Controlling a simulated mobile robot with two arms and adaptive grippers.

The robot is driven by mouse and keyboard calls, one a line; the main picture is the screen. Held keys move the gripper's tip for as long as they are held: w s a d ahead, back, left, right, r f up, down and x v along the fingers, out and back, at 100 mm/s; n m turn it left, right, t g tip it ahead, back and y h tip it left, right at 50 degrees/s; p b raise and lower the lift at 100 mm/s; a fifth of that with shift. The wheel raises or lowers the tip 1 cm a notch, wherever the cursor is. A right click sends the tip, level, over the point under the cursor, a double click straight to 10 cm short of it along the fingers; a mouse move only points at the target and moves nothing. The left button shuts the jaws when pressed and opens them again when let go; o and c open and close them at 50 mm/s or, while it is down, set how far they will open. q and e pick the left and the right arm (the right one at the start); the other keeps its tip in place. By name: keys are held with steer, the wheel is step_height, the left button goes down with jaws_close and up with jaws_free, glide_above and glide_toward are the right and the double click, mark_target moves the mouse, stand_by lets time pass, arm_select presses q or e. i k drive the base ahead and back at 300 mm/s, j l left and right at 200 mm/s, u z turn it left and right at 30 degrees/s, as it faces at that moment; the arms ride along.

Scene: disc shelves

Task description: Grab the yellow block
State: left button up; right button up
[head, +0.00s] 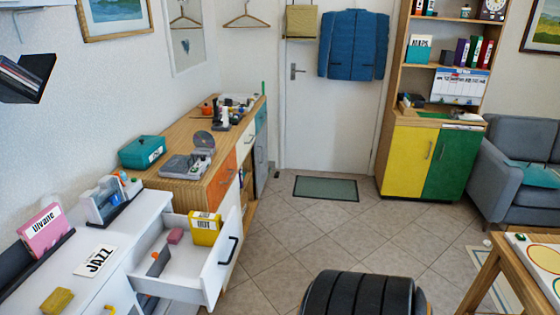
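A small mustard-yellow block (57,301) lies on the white dresser top (75,270) at the lower left. A second yellow thing, a box with a dark-lettered label (205,228), stands in the open white drawer (190,262). A pink block (175,236) and a small orange item (155,256) are also in that drawer. Another small yellow item shows partly at the bottom edge, right of the mustard block. Neither of my grippers is in view.
A JAZZ card (95,260) and a pink case (47,230) in a dark holder are on the dresser. The open drawer juts into the room. A wooden table (500,258) stands at the right.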

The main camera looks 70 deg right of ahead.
mark_target(205, 229)
steer(key=z, duration=1.55)
steer(key=u, duration=0.35)
steer(key=i+l+u, duration=0.15)
steer(key=u, duration=0.25)
steer(key=l+u, duration=0.25)
steer(key=u, duration=0.15)
steer(key=i+l+u, duration=0.15)
steer(key=u, duration=0.25)
steer(key=l+u, duration=0.4)
